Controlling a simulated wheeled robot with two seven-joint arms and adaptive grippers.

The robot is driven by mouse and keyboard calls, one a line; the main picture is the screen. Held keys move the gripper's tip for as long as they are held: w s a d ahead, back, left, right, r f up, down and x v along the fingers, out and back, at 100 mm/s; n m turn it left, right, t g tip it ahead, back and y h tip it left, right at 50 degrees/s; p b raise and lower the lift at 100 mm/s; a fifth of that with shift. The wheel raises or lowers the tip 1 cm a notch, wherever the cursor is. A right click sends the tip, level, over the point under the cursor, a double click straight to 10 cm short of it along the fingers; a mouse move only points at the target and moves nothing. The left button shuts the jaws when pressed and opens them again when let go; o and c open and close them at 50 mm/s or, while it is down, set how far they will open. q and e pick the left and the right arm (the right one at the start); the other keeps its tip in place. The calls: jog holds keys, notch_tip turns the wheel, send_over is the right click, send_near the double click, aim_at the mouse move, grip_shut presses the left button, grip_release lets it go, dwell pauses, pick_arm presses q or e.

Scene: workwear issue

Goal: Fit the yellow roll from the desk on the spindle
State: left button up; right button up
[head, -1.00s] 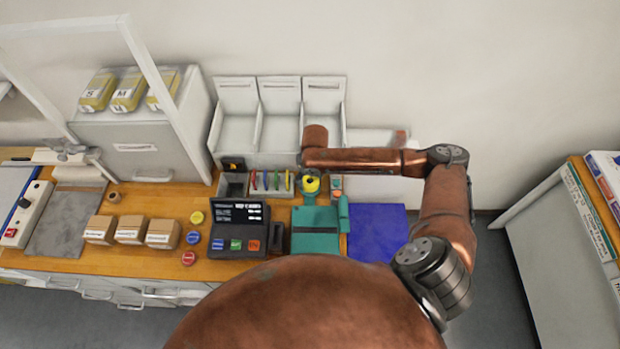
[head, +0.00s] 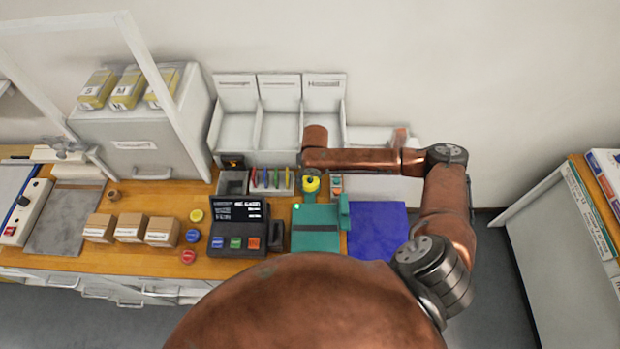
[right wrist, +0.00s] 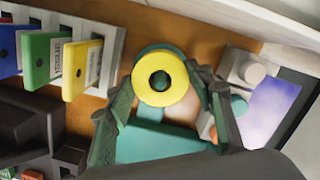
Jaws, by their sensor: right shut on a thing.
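The yellow roll (head: 311,185) is at the back of the desk, just below the end of my right arm; it also shows in the right wrist view (right wrist: 160,97). My right gripper (right wrist: 161,80) is shut on it, one dark finger on each side. A dark teal round shape shows in the roll's hole and a teal disc (right wrist: 158,51) shows behind it. The spindle is mostly hidden, and I cannot tell how far the roll sits around it. The teal device (head: 315,238) lies just in front of the roll. My left gripper is not in view.
Coloured tags (head: 271,179) stand in a rack left of the roll. A dark terminal (head: 238,212) is left of the teal device, a blue mat (head: 377,232) right of it. White bins (head: 280,125) stand behind. Small boxes (head: 130,228) sit farther left.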

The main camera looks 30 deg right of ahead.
jog(key=o, duration=1.2)
jog(key=shift+o, duration=0.2)
jog(key=shift+r, duration=0.15)
jog(key=shift+r+p, duration=4.4)
jog(key=shift+p, duration=0.6)
jog(key=shift+f, duration=0.1)
